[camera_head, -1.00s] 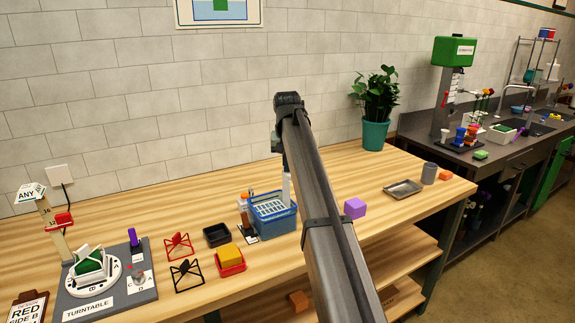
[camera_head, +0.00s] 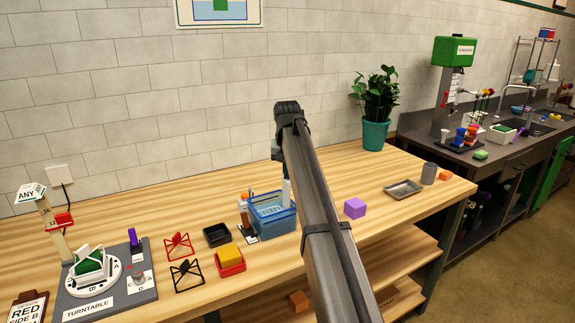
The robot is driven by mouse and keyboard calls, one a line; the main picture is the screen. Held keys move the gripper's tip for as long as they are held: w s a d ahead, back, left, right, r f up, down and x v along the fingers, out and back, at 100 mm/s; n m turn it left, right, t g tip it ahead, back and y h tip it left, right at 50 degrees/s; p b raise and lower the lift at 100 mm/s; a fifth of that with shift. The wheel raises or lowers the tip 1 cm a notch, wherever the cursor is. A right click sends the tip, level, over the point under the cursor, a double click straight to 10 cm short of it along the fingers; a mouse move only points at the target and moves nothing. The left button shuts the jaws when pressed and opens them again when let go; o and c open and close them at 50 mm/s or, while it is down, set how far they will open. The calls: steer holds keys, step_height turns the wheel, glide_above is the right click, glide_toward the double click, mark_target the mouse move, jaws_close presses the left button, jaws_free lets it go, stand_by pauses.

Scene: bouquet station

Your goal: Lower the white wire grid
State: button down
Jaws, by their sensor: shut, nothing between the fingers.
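The blue basket (camera_head: 272,224) stands on the wooden bench, just left of my arm. The white wire grid is hard to make out now; only a pale, bluish surface (camera_head: 268,209) shows within the basket's rim, and I cannot tell how deep or how level the grid sits. My gripper (camera_head: 287,191) points down at the basket's right back part, partly hidden behind my arm. It is shut with nothing held. Whether its tips touch the grid or the basket cannot be seen.
A black tray (camera_head: 217,234), a red tray with a yellow block (camera_head: 230,259) and two wire stands stand left of the basket. A purple block (camera_head: 355,208) lies right of my arm. A potted plant (camera_head: 376,128) stands at the back. The bench between plant and basket is clear.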

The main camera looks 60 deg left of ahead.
steer(key=shift+x, duration=1.1)
steer(key=shift+s+d+r, duration=0.1)
steer(key=shift+d, duration=0.1)
steer(key=shift+w+a+v, duration=0.1)
steer(key=shift+a+v, duration=0.1)
steer(key=shift+v, duration=1)
steer(key=shift+w+a+v, duration=0.15)
steer(key=shift+a+v, duration=0.05)
steer(key=shift+v, duration=1)
steer(key=shift+r, duration=0.1)
